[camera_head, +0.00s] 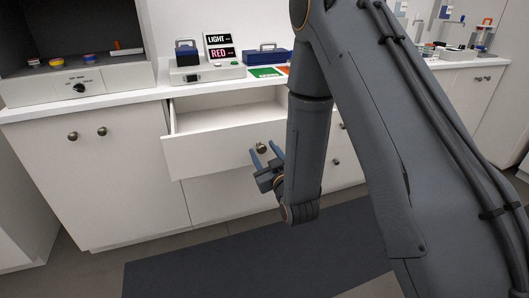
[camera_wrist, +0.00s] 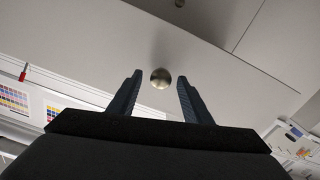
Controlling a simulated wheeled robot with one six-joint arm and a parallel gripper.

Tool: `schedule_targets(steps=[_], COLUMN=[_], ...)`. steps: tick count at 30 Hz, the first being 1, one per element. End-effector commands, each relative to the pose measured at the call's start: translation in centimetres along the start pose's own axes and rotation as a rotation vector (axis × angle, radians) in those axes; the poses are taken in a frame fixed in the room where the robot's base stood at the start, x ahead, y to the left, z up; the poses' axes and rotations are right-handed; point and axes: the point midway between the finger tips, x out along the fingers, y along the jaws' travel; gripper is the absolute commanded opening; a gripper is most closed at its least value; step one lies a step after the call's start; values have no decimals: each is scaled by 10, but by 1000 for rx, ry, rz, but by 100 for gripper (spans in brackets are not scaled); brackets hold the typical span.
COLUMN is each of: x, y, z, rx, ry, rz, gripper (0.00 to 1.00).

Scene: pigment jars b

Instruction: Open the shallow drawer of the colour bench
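The drawer (camera_head: 225,143) of the white bench is pulled out, its pale inside showing behind a plain white front. A round metal knob (camera_head: 262,148) sits on that front. My gripper (camera_head: 264,152) is at the knob, its two blue fingers spread. In the wrist view the knob (camera_wrist: 160,78) lies between the fingertips of my open gripper (camera_wrist: 160,76), with a gap on each side. Neither finger visibly touches it. My arm hides the right end of the drawer front in the head view.
The worktop (camera_head: 130,96) carries a grey device (camera_head: 205,72), a blue box (camera_head: 264,54) and signs reading LIGHT and RED. Closed cupboard doors (camera_head: 95,190) stand left of the drawer. A dark mat (camera_head: 250,260) covers the floor in front.

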Motion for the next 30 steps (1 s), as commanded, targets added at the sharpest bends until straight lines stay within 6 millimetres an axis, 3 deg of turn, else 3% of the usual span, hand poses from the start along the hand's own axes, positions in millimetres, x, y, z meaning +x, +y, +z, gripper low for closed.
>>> schedule_targets(steps=[10,21,30], x=[-4,-59,-78], y=[0,1,1], z=[0,1,0], rx=[0,1,0], ry=[0,-2,0], rz=[-1,0,0], gripper=[44,44,44])
